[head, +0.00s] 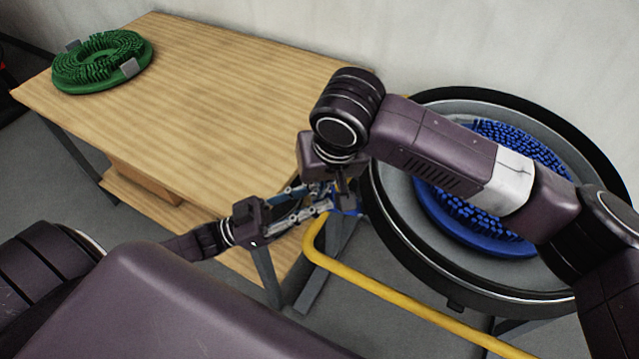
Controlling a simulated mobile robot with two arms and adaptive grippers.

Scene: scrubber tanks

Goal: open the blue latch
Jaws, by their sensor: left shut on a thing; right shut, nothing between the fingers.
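The blue latch (347,204) is a small blue part at the left rim of the round tank, mostly hidden by my grippers. My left gripper (326,196) reaches in from the left, its long fingers pointing right, and is shut on the blue latch. My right gripper (342,186) points down from above, just over the latch and beside the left fingertips. It is shut with nothing held. Its fingertips are partly hidden, so I cannot tell whether they touch the latch.
The round tank (420,101) holds a blue brush disc (480,237); my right arm crosses above it. A yellow rail (385,291) runs in front. A wooden table (225,85) at left carries a green brush (100,62); its middle is clear.

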